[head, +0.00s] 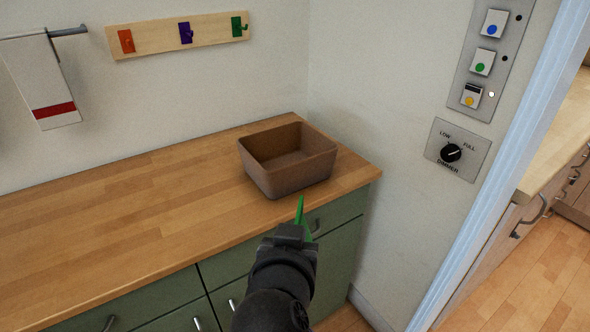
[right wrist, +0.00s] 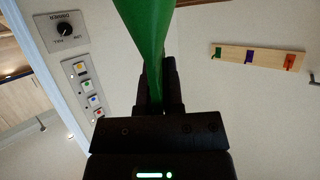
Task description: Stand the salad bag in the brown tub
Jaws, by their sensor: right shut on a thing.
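The brown tub (head: 277,184) stands on the wooden counter near its right end, open at the top, and looks empty. The green salad bag (head: 300,213) shows as a narrow green tip beyond my right gripper (head: 296,234), just in front of the tub and apart from it as far as I can tell. In the right wrist view the green bag (right wrist: 146,35) is pinched between the fingers of my right gripper (right wrist: 158,95). Most of the bag is hidden by my arm in the head view. My left gripper is not in view.
The wooden counter (head: 130,215) is clear left of the tub, above green cabinets (head: 345,240). A hook rail (head: 180,35) and a towel (head: 45,85) hang on the back wall. A dial plate (head: 457,150) and a button panel (head: 485,65) are on the right wall by a doorway.

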